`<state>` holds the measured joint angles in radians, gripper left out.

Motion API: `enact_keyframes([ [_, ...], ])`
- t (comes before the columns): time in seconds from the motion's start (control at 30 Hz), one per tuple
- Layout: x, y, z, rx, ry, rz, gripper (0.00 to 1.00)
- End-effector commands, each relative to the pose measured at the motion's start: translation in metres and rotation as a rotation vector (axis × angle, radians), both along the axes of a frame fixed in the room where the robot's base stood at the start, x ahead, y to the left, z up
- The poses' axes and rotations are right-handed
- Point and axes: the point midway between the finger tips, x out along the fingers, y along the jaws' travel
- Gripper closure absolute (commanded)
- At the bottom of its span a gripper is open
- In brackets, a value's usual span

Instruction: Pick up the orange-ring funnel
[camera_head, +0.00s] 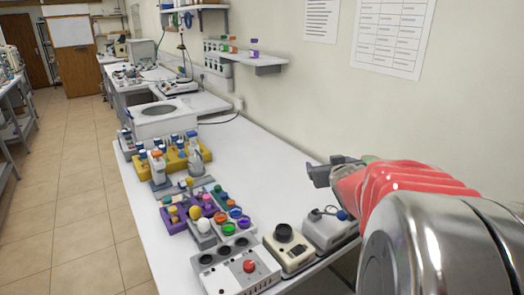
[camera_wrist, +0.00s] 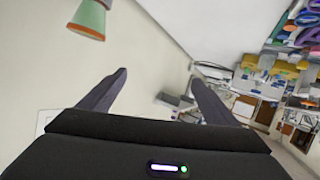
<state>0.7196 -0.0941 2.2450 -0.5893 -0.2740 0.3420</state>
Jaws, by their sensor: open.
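My gripper (camera_head: 318,174) is open and empty, in the air to the right of the funnels and near the wall. In the wrist view my gripper's two dark fingers (camera_wrist: 158,77) are spread apart with nothing between them.
A panel with a red knob (camera_head: 249,267) and a beige device with a black knob (camera_head: 290,248) stand in front of the funnels. A yellow rack (camera_head: 182,158) is behind them. A green cone (camera_wrist: 90,17) shows in the wrist view.

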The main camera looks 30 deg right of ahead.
Motion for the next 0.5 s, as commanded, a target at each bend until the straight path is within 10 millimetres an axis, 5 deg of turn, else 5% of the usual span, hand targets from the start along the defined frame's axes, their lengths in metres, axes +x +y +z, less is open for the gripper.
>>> enact_keyframes([
  [0.2, -0.009, -0.079, -0.012, -0.035, -0.115, 0.011, 0.16],
  [0.5, -0.049, -0.155, -0.040, -0.030, -0.279, 0.082, 0.16],
])
